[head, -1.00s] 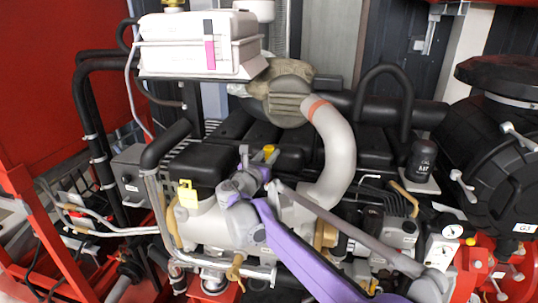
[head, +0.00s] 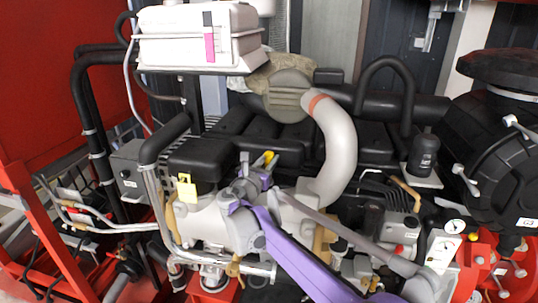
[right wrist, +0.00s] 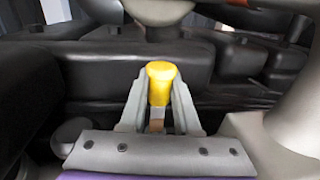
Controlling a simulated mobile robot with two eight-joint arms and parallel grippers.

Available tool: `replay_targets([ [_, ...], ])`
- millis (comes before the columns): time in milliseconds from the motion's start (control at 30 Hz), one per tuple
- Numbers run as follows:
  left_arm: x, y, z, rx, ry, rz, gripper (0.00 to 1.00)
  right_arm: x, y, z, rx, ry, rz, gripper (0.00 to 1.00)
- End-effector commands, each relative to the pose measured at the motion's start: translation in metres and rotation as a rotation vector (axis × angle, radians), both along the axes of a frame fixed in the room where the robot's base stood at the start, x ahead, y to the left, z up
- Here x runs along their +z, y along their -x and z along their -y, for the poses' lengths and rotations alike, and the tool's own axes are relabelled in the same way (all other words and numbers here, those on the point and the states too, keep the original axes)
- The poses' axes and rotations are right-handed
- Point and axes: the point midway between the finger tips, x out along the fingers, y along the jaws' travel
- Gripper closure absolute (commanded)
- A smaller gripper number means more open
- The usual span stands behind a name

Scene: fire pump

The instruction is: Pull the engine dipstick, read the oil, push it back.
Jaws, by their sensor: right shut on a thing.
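A small tan-brown part shows below the handle between the fingers. The rest of the dipstick and its tube are hidden, and no oil mark can be seen. My left gripper is not in view.
A thick grey pipe (head: 338,150) curves close to the right of the gripper. A white box (head: 175,47) sits above at the back. A yellow tag (head: 187,189) hangs at the left. Pressure gauges (head: 454,226) stand at the lower right.

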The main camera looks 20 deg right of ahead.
Motion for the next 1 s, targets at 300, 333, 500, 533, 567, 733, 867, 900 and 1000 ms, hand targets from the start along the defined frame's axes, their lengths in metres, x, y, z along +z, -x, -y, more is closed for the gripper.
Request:
replay_targets([
  [300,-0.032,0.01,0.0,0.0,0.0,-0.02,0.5,-0.054,0.0,0.0,0.001,-0.003,-0.001,1.0],
  [333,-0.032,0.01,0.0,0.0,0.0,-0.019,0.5,-0.053,0.0,0.0,0.001,-0.004,-0.001,1.0],
  [500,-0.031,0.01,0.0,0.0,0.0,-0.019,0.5,-0.053,0.0,0.0,0.001,-0.006,-0.001,1.0],
  [533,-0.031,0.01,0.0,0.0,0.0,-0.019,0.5,-0.053,0.0,0.0,0.001,-0.006,-0.001,0.66],
  [567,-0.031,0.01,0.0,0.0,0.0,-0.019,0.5,-0.053,0.0,0.0,0.001,-0.006,-0.001,0.6],
  [733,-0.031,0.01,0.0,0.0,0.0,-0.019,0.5,-0.052,0.0,0.0,0.001,-0.004,-0.001,0.4],
  [867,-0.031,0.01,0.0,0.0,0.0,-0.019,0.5,-0.051,0.0,0.0,0.001,-0.002,-0.001,0.4],
  [900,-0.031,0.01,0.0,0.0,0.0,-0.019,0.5,-0.051,0.0,0.0,0.001,-0.002,-0.001,0.4],
  [1000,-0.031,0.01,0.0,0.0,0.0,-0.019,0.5,-0.051,0.002,-0.002,0.001,-0.002,-0.001,0.4],
])
